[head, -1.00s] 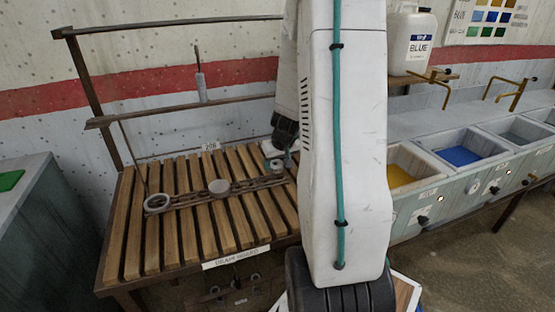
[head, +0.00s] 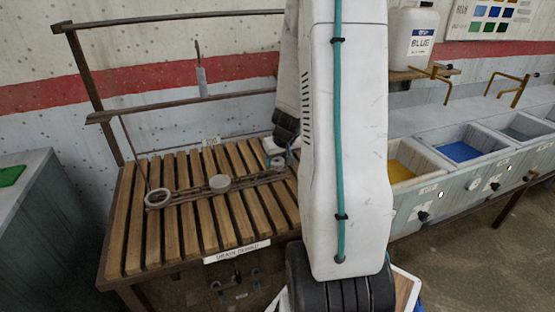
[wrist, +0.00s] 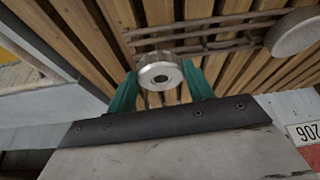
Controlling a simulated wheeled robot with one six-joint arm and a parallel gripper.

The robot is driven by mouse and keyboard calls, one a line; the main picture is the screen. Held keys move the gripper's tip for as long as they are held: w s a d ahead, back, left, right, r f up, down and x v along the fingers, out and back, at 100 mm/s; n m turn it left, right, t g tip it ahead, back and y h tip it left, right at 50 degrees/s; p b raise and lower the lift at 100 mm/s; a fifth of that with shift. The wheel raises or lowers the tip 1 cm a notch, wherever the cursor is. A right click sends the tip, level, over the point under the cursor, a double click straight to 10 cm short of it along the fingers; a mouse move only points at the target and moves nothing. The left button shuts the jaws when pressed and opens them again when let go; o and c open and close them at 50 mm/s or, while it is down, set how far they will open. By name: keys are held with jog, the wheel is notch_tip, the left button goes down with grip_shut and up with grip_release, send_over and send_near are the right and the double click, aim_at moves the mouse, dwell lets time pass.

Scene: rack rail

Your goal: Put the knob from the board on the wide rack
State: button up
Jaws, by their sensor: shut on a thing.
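In the head view my gripper (head: 279,160) is at the right rear of the slatted wooden drain board (head: 133,235), partly hidden by my arm. A rusty rack of parallel rods (head: 190,194) lies across the slats; its rods (wrist: 200,28) also show beyond the knob in the wrist view. I cannot tell whether the knob touches the rods.
Rusty rails (head: 180,106) stand behind the board. Sinks with coloured contents (head: 460,152) and a blue-labelled jug (head: 412,40) are to the right. The front slats are clear.

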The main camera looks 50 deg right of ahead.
dwell(0.5)
jog(key=shift+f, duration=1.4)
jog(key=shift+f, duration=0.1)
jog(key=o, duration=1.1)
jog(key=v, duration=0.7)
jog(key=shift+s+r, duration=0.15)
jog(key=shift+r, duration=0.2)
jog(key=shift+a, duration=0.1)
